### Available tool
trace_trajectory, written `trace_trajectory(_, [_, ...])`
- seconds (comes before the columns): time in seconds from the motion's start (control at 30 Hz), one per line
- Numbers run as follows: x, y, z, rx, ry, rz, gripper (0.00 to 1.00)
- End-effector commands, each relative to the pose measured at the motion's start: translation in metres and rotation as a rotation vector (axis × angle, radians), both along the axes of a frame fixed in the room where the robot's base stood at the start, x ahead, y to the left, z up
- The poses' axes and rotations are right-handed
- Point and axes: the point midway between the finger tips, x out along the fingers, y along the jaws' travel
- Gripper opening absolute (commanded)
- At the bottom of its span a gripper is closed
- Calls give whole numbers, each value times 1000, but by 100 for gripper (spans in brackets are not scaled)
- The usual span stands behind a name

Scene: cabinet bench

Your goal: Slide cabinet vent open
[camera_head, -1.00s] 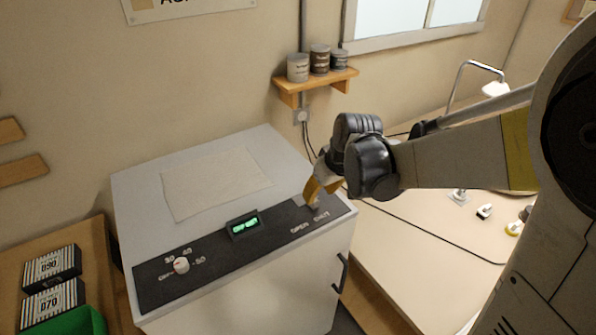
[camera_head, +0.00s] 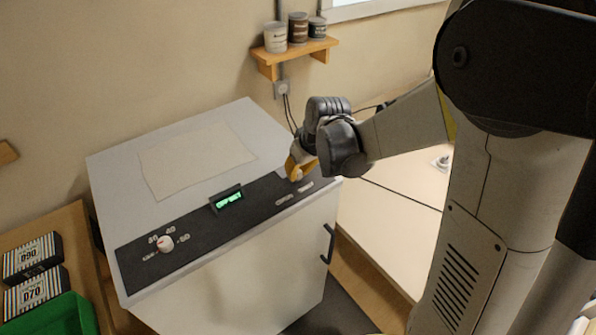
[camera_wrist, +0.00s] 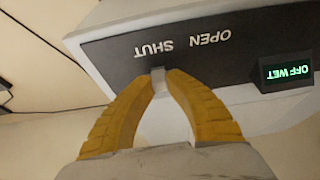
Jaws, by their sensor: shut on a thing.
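The cabinet (camera_head: 250,255) is a white box with a dark control strip (camera_head: 190,232) along its front top edge. The vent slider tab (camera_wrist: 158,82) is a small grey piece on the strip. In the wrist view it is at the SHUT label (camera_wrist: 155,50), with the OPEN label (camera_wrist: 206,40) beside it. My gripper (camera_wrist: 160,74) has yellow fingers closed on the tab from both sides. In the head view my gripper (camera_head: 297,172) is at the right end of the strip, and its fingers hide the tab there.
A small green display (camera_head: 229,201) reads OFF WET in the wrist view, and a white dial (camera_head: 165,244) is on the strip. A paper sheet (camera_head: 195,158) lies on the cabinet top. A wall shelf (camera_head: 295,52) with tins is behind. A door handle (camera_head: 328,243) is on the front.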

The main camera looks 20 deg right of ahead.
Motion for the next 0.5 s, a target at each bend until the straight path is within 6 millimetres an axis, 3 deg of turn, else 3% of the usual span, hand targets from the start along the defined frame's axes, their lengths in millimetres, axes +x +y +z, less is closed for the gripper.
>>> trace_trajectory(0.17, [-2,5,-1,0,1,2,0])
trace_trajectory(0.5, [-21,65,-1,-1,0,5,0])
